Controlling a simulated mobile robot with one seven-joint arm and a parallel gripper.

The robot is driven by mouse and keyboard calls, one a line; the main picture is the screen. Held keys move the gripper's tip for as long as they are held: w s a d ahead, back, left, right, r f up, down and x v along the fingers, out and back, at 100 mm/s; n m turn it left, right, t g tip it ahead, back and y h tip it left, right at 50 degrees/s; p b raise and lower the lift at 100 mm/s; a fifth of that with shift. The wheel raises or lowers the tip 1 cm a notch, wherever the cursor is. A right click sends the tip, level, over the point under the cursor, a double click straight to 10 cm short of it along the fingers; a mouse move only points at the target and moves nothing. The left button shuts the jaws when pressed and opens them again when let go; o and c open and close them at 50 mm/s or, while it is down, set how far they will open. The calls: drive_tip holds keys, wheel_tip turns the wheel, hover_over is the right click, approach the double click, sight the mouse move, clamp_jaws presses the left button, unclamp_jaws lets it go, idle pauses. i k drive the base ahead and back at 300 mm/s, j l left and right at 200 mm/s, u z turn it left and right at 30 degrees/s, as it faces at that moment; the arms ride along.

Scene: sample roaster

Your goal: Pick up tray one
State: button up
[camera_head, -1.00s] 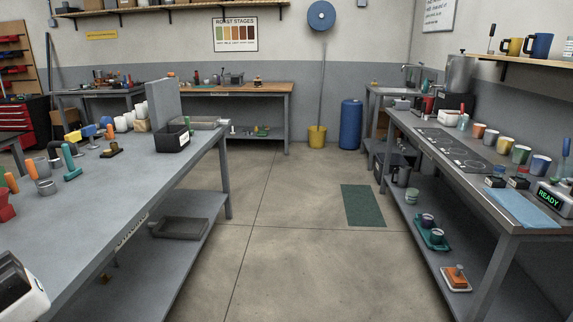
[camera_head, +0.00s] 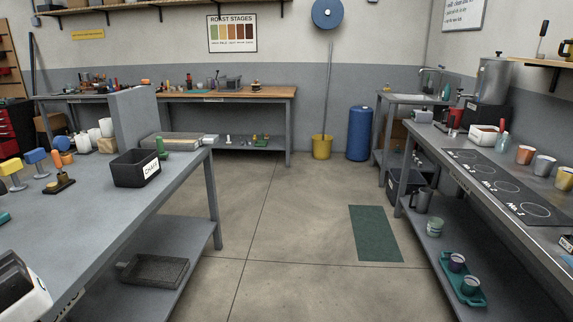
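No label reading tray one is legible, so I cannot tell which tray it is. A teal tray (camera_head: 474,296) with two cups in it sits on the lower shelf of the right bench. A dark grey, shallow, empty-looking tray (camera_head: 153,271) lies on the lower shelf of the left bench. My gripper's fingers do not show; only a white and black part of my arm is at the bottom left corner.
The left bench (camera_head: 95,215) holds a black bin (camera_head: 135,170) and several tools. The right bench has a cooktop (camera_head: 505,190) and several cups. A green mat (camera_head: 375,233) lies on the floor. The aisle (camera_head: 290,240) between the benches is clear. A yellow bucket (camera_head: 322,147) and blue barrel (camera_head: 359,134) stand behind.

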sight(179, 141)
drive_tip(key=i+u, duration=0.1)
drive_tip(key=i, duration=0.5)
drive_tip(key=i+l+u, duration=0.15)
drive_tip(key=i, duration=0.45)
drive_tip(key=i+l+u, duration=1.05)
drive_tip(key=l, duration=0.4)
drive_tip(key=i+l+u, duration=0.2)
drive_tip(key=i+l, duration=0.1)
drive_tip(key=l, duration=0.1)
